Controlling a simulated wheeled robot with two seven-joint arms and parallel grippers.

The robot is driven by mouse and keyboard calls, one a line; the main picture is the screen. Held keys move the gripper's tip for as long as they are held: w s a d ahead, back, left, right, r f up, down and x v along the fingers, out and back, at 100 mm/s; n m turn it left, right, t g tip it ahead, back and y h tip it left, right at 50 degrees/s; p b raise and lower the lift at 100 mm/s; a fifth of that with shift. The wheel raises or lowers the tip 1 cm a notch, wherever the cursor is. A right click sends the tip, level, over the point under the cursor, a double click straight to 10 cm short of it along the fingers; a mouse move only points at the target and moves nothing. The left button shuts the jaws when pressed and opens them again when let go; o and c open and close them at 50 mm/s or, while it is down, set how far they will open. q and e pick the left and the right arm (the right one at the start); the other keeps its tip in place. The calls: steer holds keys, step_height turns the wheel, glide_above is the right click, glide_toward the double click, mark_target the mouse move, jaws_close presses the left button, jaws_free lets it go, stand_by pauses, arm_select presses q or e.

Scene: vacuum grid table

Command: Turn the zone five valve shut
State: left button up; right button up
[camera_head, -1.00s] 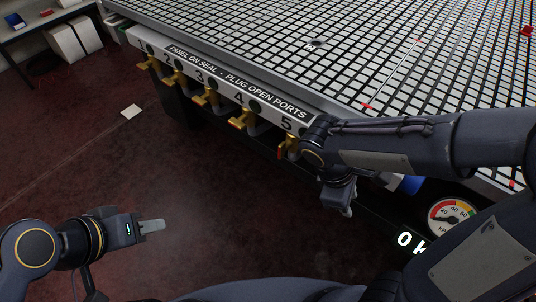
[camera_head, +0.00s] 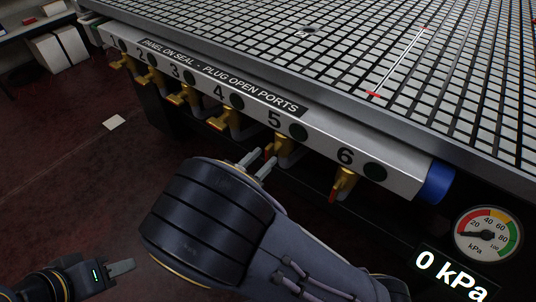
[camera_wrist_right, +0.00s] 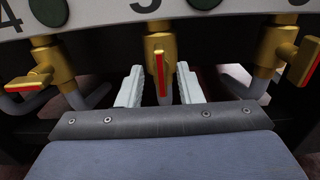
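The zone five valve (camera_head: 284,147) is a brass valve with a red-edged handle, under the number 5 on the panel. In the right wrist view the central valve (camera_wrist_right: 160,56) has its red-striped handle pointing down toward the camera. My right gripper (camera_head: 257,163) is at this valve, with its two pale fingers apart. In the right wrist view the fingers of the gripper (camera_wrist_right: 160,88) stand on either side of the handle, with gaps visible; they do not appear to grip it. My left gripper (camera_head: 122,267) is low at the left, away from the panel; its finger opening is unclear.
The valve under number 6 (camera_head: 343,182) and the valve under number 4 (camera_head: 222,121) flank it closely. Above is the gridded table top (camera_head: 330,62). A gauge (camera_head: 487,235) and a display reading 0 kPa (camera_head: 452,274) are at the lower right.

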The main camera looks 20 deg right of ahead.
mark_target(266, 156)
steer(key=shift+b+x, duration=0.3)
steer(key=shift+x, duration=1.4)
steer(key=shift+c, duration=0.3)
jaws_close()
